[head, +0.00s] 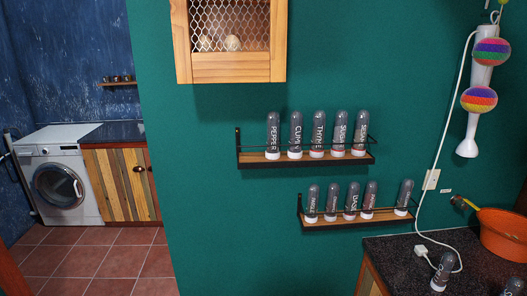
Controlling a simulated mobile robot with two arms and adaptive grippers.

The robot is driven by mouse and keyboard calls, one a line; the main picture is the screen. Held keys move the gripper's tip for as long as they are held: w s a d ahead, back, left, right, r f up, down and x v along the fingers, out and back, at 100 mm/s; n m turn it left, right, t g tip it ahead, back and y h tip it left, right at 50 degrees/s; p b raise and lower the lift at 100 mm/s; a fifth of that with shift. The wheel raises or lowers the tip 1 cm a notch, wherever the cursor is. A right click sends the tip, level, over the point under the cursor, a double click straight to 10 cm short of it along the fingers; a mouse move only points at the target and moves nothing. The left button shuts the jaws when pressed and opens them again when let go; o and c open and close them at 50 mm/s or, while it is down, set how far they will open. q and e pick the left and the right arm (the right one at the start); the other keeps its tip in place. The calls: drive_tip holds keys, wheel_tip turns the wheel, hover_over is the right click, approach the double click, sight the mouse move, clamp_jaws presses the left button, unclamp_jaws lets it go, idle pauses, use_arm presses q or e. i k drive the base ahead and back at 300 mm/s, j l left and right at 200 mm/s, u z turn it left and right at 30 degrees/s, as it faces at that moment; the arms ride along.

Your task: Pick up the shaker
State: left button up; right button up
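Several dark grey, labelled shakers with white bases stand on two wall shelves. On the upper shelf (310,163) are a pepper shaker (273,135), a cumin-like one (295,134), a thyme-like one (318,135) and others to the right. The lower shelf (345,221) holds more, with a gap before the rightmost shaker (404,197). One more (515,287) is cut off by the bottom right edge. The frame does not show which shaker is meant. Neither gripper is in view.
The dark speckled counter (400,255) holds an orange bowl (500,238) and a white cable running to a wall socket (431,179). A wooden mesh cabinet (232,68) hangs above the shelves. Tiled floor (100,262) lies open at left, before a washing machine (58,180).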

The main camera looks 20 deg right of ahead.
sight(446, 266)
drive_tip(key=z, duration=1.85)
drive_tip(key=j, duration=0.4)
drive_tip(key=i+j+u, duration=0.15)
drive_tip(key=j, duration=0.25)
